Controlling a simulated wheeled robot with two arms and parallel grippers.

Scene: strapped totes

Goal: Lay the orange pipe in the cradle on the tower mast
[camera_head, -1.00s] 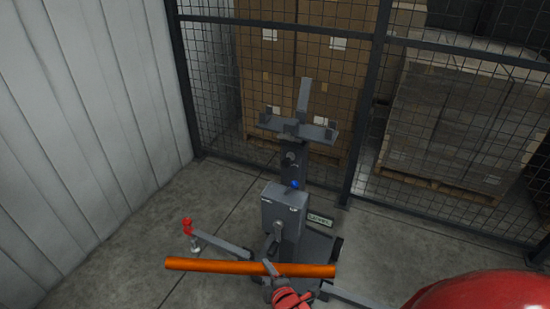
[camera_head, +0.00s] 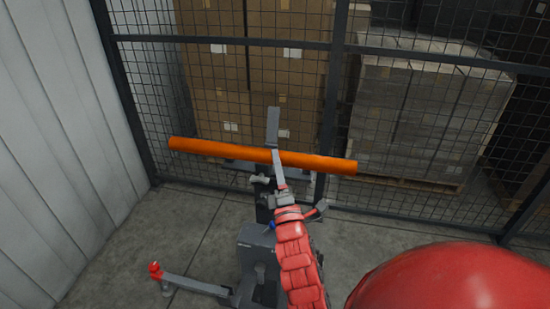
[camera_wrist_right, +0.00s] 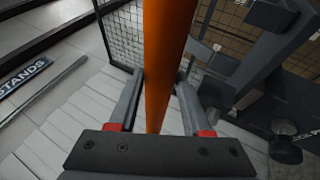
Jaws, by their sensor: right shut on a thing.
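The orange pipe (camera_head: 215,149) lies nearly level across the head view, its right end slightly lower. My right gripper (camera_head: 277,156) is shut on it near its middle. In the right wrist view the pipe (camera_wrist_right: 168,60) runs between the two fingers of my right gripper (camera_wrist_right: 160,95). The tower mast (camera_head: 264,205) stands on a grey wheeled base behind and below my red right arm. The cradle (camera_head: 240,166) on top of the mast is mostly hidden behind the pipe; I cannot tell whether they touch. My left gripper is out of view.
A wire mesh fence (camera_head: 150,100) stands close behind the mast, with stacked cartons (camera_head: 250,75) and a wrapped pallet load (camera_head: 410,110) beyond it. A pale panelled wall (camera_head: 60,120) is at left. A stand leg with a red knob (camera_head: 155,268) reaches left. Concrete floor is clear at left.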

